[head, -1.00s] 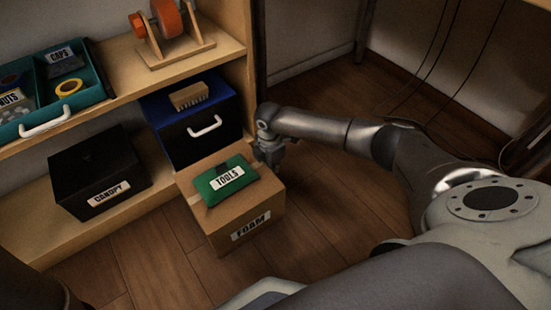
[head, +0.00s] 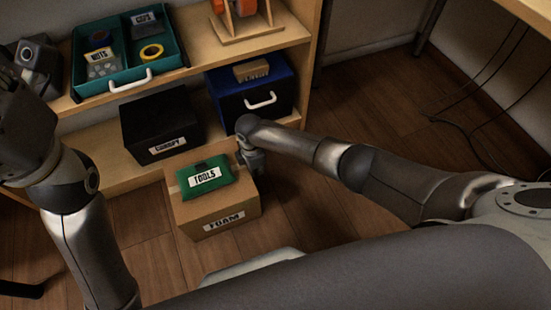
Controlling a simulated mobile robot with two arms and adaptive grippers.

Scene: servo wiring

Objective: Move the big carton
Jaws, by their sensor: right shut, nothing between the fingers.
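The big carton is a brown box (head: 241,203) labelled FOAM on the floor in front of the shelf unit. A green TOOLS case (head: 216,170) lies on its top. My right gripper (head: 256,170) is shut and empty, pointing down by the carton's far right corner. I cannot tell whether it touches the carton. My left arm rises at the left edge, and its fingers cannot be made out.
Above is a teal tray (head: 105,88).

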